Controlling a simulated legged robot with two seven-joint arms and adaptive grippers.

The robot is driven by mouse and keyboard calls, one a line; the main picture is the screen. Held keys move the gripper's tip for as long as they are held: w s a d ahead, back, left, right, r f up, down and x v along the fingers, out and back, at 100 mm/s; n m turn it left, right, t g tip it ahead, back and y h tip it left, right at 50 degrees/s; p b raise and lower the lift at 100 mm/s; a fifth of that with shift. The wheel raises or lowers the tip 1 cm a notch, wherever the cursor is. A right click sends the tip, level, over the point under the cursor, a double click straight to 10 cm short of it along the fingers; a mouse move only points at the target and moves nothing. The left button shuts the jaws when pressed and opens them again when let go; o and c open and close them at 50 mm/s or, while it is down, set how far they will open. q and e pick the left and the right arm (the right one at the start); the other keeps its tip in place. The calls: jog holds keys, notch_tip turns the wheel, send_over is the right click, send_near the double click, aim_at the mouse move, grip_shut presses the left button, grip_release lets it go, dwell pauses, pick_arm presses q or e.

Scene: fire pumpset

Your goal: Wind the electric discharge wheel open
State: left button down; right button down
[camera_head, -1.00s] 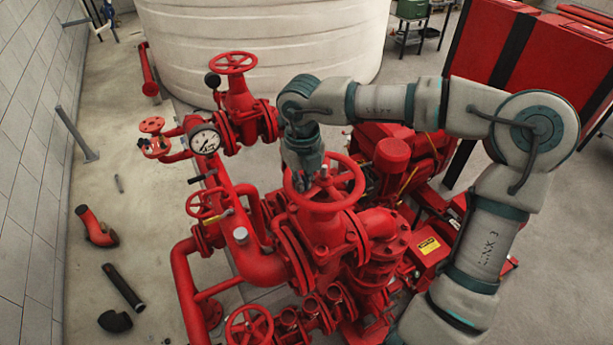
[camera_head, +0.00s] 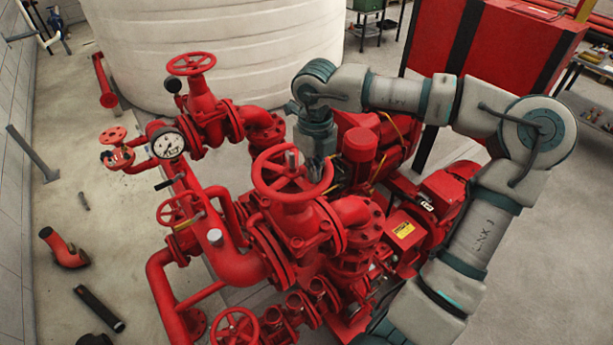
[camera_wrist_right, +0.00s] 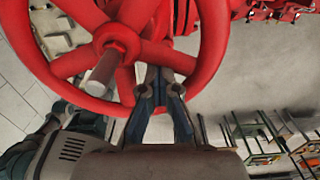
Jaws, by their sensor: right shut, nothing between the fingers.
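A large red handwheel (camera_head: 259,174) with a grey stem through its hub sits on top of the red valve in the middle of the pumpset. Its label is not visible, so I cannot confirm it is the electric discharge wheel. My right gripper (camera_head: 318,172) points down at the wheel's right side, right of the stem. In the right wrist view the wheel (camera_wrist_right: 215,40) fills the upper left. The right gripper's fingers (camera_wrist_right: 165,82) are together and empty, at the rim between spokes. I cannot tell whether they touch it. My left gripper is not in view.
A smaller handwheel (camera_head: 191,64) and a pressure gauge (camera_head: 168,144) stand to the left. Another small wheel (camera_head: 235,328) is in front. A white tank (camera_head: 215,45) and a red cabinet (camera_head: 490,60) stand behind. Loose pipe pieces (camera_head: 98,308) lie on the left floor.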

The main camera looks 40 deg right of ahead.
aim_at(294, 155)
jog(key=shift+w+p, duration=1.15)
jog(key=shift+w, duration=2.65)
jog(key=shift+s+d, duration=0.15)
jog(key=shift+s, duration=0.15)
jog(key=shift+s+d+r, duration=0.1)
jog(key=shift+r, duration=0.15)
notch_tip(294, 155, up, 8)
jog(key=p, duration=0.6)
jog(key=shift+f, duration=0.2)
jog(key=shift+f, duration=0.1)
